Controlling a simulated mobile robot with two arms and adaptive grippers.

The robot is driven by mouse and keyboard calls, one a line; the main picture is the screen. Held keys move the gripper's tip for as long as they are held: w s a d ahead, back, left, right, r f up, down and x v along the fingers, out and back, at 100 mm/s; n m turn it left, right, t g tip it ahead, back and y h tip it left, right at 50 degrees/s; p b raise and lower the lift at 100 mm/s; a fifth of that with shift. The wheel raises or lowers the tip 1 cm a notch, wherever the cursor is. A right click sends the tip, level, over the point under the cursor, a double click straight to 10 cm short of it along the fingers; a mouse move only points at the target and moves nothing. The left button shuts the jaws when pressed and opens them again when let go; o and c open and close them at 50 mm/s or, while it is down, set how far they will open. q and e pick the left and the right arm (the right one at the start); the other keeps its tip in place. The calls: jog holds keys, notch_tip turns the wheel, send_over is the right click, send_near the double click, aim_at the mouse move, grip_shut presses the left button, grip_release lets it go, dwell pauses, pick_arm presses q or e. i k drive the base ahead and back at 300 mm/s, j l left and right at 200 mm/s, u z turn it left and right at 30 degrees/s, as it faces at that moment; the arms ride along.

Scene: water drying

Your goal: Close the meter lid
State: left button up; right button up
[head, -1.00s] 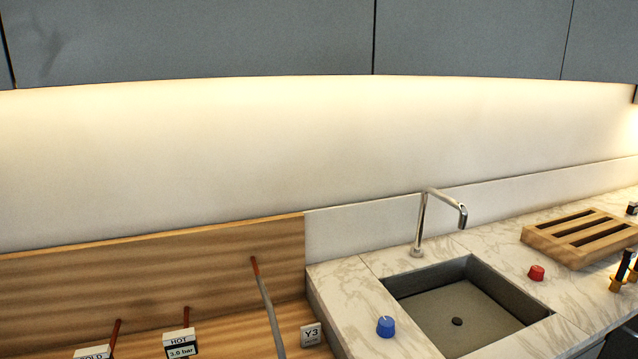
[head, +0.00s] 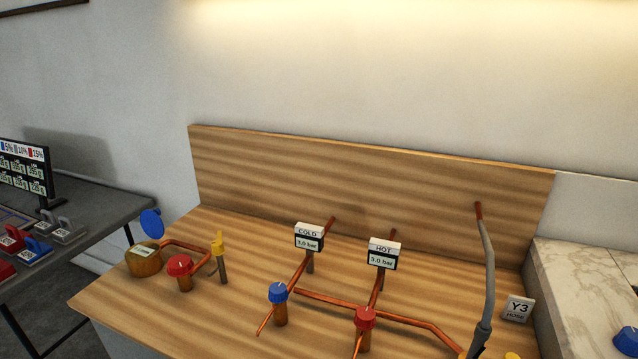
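The water meter (head: 144,260) is a round brass body with a pale display on top, at the left end of the wooden counter in the head view. Its blue round lid (head: 151,223) stands raised above the back of the body, so the meter is open. Neither of my grippers shows in the head view.
A red knob (head: 179,266) and a yellow lever (head: 218,246) stand just right of the meter on copper pipe. COLD (head: 309,238) and HOT (head: 383,253) gauges, a blue knob (head: 278,292) and a grey hose (head: 488,270) are farther right. A dark table (head: 75,202) with a screen stands left.

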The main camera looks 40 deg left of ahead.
aim_at(150, 222)
jog(key=u, duration=2.3)
jog(key=i+j, duration=0.45)
jog(key=j, duration=0.15)
